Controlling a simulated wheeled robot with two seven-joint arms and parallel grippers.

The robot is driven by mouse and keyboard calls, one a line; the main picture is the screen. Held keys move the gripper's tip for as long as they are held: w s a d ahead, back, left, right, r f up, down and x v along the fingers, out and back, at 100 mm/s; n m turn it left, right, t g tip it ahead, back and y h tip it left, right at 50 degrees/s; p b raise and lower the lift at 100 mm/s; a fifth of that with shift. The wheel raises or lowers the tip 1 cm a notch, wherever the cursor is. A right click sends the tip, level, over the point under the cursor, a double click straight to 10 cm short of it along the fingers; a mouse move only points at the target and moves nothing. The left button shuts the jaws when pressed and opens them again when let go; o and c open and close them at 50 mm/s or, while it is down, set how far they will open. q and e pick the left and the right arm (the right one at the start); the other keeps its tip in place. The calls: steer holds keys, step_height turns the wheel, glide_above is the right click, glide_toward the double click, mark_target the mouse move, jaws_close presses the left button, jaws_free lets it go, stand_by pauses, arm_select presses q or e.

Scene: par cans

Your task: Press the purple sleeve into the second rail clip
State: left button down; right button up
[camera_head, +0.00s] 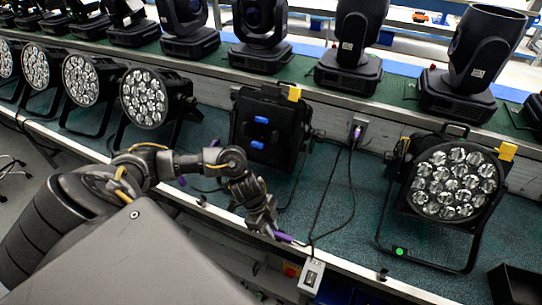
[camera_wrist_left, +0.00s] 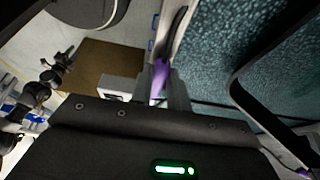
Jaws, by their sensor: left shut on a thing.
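My left gripper (camera_head: 272,229) is shut on the purple sleeve (camera_head: 284,237) at the front edge of the bench. The sleeve (camera_wrist_left: 161,78) also shows between the fingers in the left wrist view, with a dark cable running from it. Small black rail clips sit along the front rail: one clip (camera_head: 201,200) left of the gripper and another clip (camera_head: 383,273) to its right. Any clip right at the gripper is hidden or too small to make out. My right gripper is not in view.
A black-backed fixture (camera_head: 270,128) stands behind the gripper, and a par can (camera_head: 456,182) stands at the right. Black cables hang from a wall socket (camera_head: 357,131) onto the green bench top (camera_head: 345,215). A grey switch box (camera_head: 311,276) is below the front rail.

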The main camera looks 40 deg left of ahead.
arm_select(q)
steer(key=shift+s+f, duration=0.25)
steer(key=shift+f, duration=0.15)
stand_by(0.3)
steer(key=c, duration=1.3)
jaws_free()
steer(key=shift+w, duration=0.15)
steer(key=shift+w+r, duration=0.1)
steer(key=shift+w, duration=0.05)
steer(key=v, duration=1)
steer(key=shift+a+r, duration=0.25)
